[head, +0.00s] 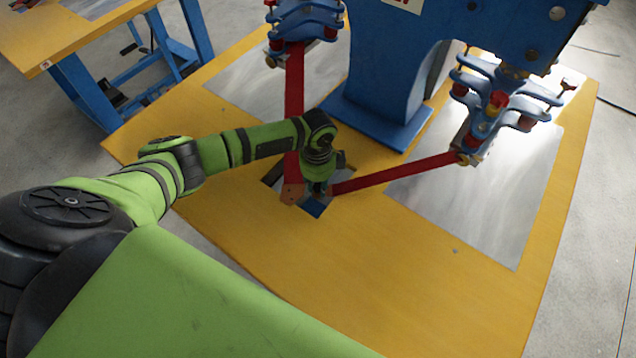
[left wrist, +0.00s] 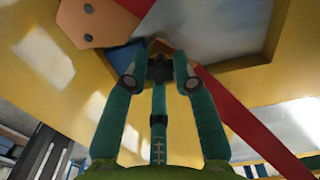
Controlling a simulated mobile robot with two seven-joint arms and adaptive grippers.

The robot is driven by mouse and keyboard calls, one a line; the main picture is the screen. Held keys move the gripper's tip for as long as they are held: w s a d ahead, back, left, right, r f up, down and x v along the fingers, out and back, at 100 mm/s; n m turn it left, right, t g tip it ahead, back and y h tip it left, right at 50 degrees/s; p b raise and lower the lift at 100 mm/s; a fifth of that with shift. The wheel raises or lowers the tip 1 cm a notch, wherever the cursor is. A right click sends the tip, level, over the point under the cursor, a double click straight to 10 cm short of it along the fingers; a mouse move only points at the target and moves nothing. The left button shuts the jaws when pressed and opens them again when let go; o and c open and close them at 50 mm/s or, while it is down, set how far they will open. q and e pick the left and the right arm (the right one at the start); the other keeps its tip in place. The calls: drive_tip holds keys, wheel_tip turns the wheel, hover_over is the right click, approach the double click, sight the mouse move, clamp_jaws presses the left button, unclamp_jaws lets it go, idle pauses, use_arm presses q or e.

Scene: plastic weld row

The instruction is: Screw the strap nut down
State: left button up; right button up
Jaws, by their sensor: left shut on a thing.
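My left gripper (head: 319,190) points down at the middle of the yellow table, where two red straps meet. In the left wrist view its two fingers (left wrist: 159,78) are closed around a small dark strap nut (left wrist: 160,69). In the head view the gripper largely hides the nut. One red strap (head: 294,100) comes down from the rear left and ends in a copper-coloured plate with two dark holes (left wrist: 90,20). The other red strap (head: 395,173) runs right; its near end (left wrist: 235,108) lies by the nut. Whether the nut is seated cannot be told. My right gripper is not in view.
A blue press frame (head: 385,95) stands behind the straps. Blue clamp heads hang at the rear left (head: 305,22) and right (head: 497,105). Grey metal plates (head: 480,190) lie in the yellow table (head: 400,295). The table's front is clear. Another table (head: 75,40) stands at the back left.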

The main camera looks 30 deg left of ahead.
use_arm(q)
drive_tip(key=m, duration=0.3)
drive_tip(key=shift+m, duration=0.4)
drive_tip(key=o, duration=0.8)
